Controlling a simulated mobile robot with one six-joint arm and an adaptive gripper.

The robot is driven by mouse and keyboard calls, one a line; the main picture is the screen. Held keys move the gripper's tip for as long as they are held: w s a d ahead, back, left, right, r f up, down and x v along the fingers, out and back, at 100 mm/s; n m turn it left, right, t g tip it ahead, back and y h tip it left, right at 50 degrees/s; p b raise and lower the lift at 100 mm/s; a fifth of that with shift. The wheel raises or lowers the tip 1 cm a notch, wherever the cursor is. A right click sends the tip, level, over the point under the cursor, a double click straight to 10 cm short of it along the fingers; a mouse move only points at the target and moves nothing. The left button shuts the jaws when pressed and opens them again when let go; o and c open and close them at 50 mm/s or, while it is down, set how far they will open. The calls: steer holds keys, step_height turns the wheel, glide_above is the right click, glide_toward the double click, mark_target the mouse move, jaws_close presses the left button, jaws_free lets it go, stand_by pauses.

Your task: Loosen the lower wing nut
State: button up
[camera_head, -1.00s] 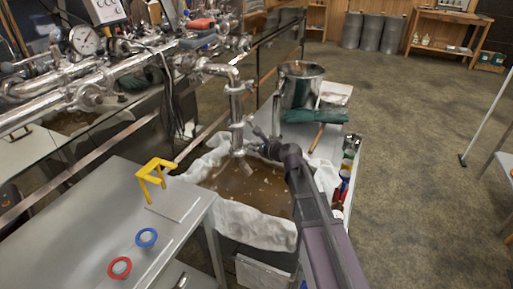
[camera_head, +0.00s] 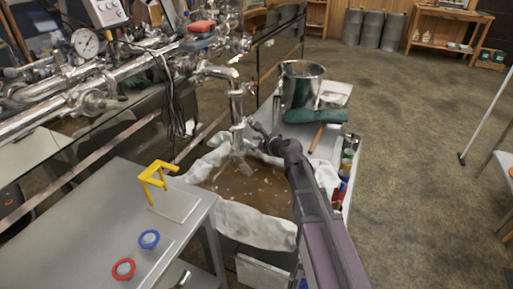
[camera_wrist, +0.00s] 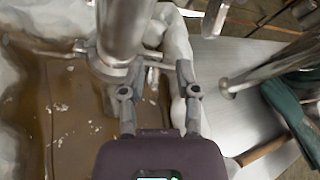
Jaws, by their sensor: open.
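A shiny vertical pipe (camera_head: 236,105) comes down over the cloth-lined pan of brown syrup. Its lower clamp (camera_wrist: 112,66) shows as a metal ring around the pipe in the wrist view. A small bolt-like part (camera_wrist: 152,64) sticks out from the clamp's right side; I take it for the lower wing nut, but its wings are not clear. My gripper (camera_wrist: 154,72) is open, with one finger on each side of this part. In the head view my gripper (camera_head: 258,135) is just right of the pipe. I cannot tell whether the fingers touch anything.
The syrup pan has a white cloth lining (camera_head: 246,222). A metal pot (camera_head: 300,85), green gloves (camera_head: 312,116) and a wooden-handled tool (camera_wrist: 262,150) lie to the right. A table with a yellow stand (camera_head: 153,172) and blue and red rings is at left.

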steer(key=s+d+f+n+y+b, duration=0.1)
steer(key=s+d+f+y+b, duration=0.1)
steer(key=s+d+b, duration=0.2)
steer(key=s+d+f+n+y+b, duration=0.1)
steer(key=s+d+y+b, duration=0.2)
steer(key=d+b, duration=0.4)
steer(key=shift+s+d+f+t, duration=0.3)
steer(key=shift+s+d+f, duration=0.1)
steer(key=shift+d, duration=0.3)
stand_by(0.4)
steer(key=x, duration=1.4)
steer(key=shift+w+d, duration=0.1)
jaws_close()
